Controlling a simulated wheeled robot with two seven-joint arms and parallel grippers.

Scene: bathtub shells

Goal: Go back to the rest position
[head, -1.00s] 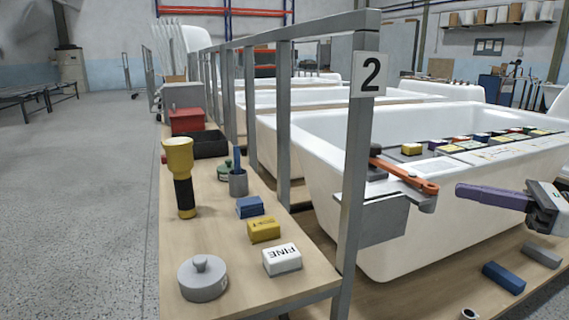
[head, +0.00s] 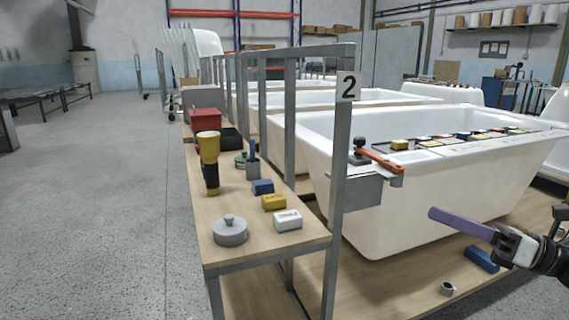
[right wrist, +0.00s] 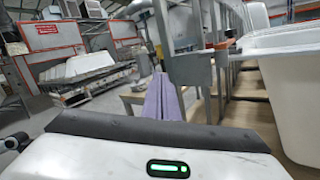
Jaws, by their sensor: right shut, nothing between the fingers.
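My right gripper (head: 438,214) comes in from the right edge in the head view. Its long purple fingers are shut together with nothing between them, and point left in front of the white bathtub (head: 390,215). It hangs clear of the wooden side table (head: 215,270). In the right wrist view the shut purple fingers (right wrist: 163,92) point away, with the bathtub to their right. My left gripper is not in view.
A grey bracket (head: 350,190) with an orange-handled tool (head: 380,160) juts out at the tub's corner. A blue block (head: 481,258) lies below the gripper. Grey floor (head: 120,220) is open on the left.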

